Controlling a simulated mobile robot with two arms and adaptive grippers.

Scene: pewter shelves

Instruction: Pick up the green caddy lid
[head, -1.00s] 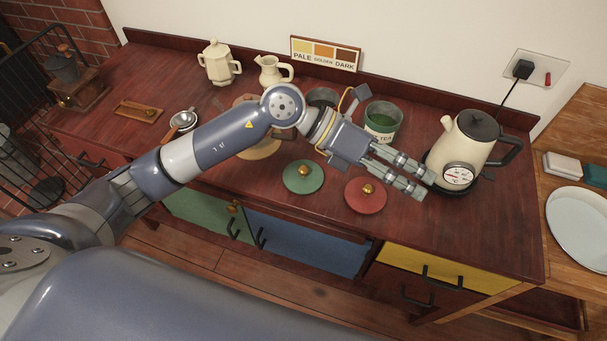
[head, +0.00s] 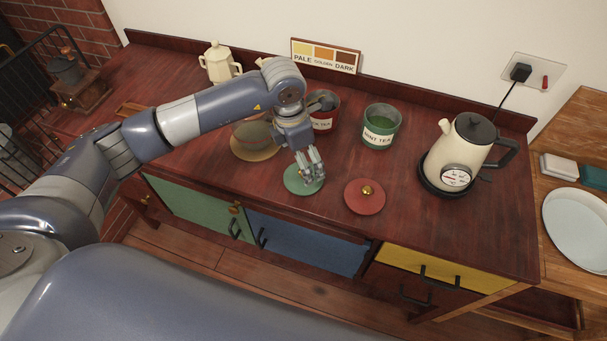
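The green caddy lid (head: 294,182) is a flat round disc lying on the dark red counter, left of the red lid (head: 365,197). My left gripper (head: 311,176) points down over the green lid, with its fingertips at the lid's middle. The fingers hide the lid's knob, and I cannot tell whether they are shut on it. The lid appears to lie flat on the counter. My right gripper is not in view.
A cream kettle (head: 462,150) stands at right. A round tan item (head: 254,147) lies left of my gripper. The counter's front strip is clear.

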